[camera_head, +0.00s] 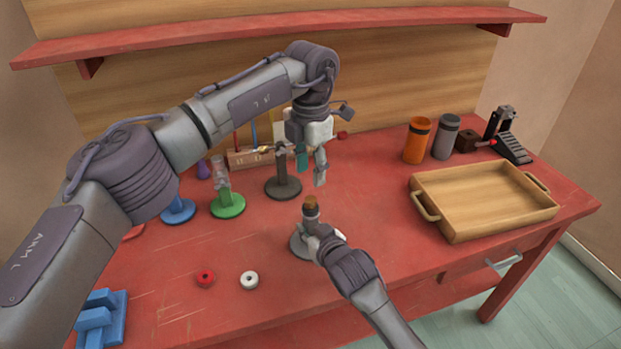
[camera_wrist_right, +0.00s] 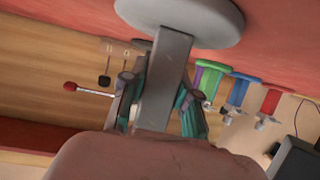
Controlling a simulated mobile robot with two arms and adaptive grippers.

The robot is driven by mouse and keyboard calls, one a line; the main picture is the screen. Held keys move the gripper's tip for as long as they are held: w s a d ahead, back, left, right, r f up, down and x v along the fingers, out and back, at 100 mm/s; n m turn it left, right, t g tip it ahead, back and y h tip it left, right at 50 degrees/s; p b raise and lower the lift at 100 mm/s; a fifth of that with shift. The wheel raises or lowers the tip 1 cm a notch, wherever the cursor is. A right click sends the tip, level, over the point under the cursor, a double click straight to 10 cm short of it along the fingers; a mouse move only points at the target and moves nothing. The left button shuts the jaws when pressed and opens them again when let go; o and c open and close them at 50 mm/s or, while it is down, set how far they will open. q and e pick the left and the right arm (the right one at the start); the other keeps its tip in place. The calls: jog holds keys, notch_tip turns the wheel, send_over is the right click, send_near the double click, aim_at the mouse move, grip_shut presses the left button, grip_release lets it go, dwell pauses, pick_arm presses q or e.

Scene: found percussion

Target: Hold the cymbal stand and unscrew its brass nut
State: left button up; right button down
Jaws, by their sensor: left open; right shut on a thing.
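The cymbal stand has a round grey base (camera_head: 299,246) on the red bench and a squared grey post (camera_wrist_right: 168,75). A brown, cork-like piece (camera_head: 310,202) tops the post, apparently the brass nut; a brown mass (camera_wrist_right: 150,158) fills the bottom of the right wrist view. My right gripper (camera_wrist_right: 160,103) is shut on the post, below the brown top, fingers on both sides. The stand looks upright in the head view. My left gripper (camera_head: 311,172) is open and empty, pointing down above and apart from the brown top. Threads are not visible.
Dark (camera_head: 283,188), green (camera_head: 228,207) and blue (camera_head: 177,212) stands are behind and left. Red (camera_head: 205,278) and white (camera_head: 249,281) rings lie in front. A wooden tray (camera_head: 429,211), orange cup (camera_head: 417,140) and grey cup (camera_head: 445,137) are right. A shelf (camera_head: 270,30) overhangs behind.

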aim_at(311, 199)
pick_arm(q)
jog(key=m, duration=2)
jog(key=shift+m, duration=0.4)
jog(key=m, duration=0.5)
jog(key=shift+f+m, duration=0.4)
jog(key=shift+f, duration=3.6)
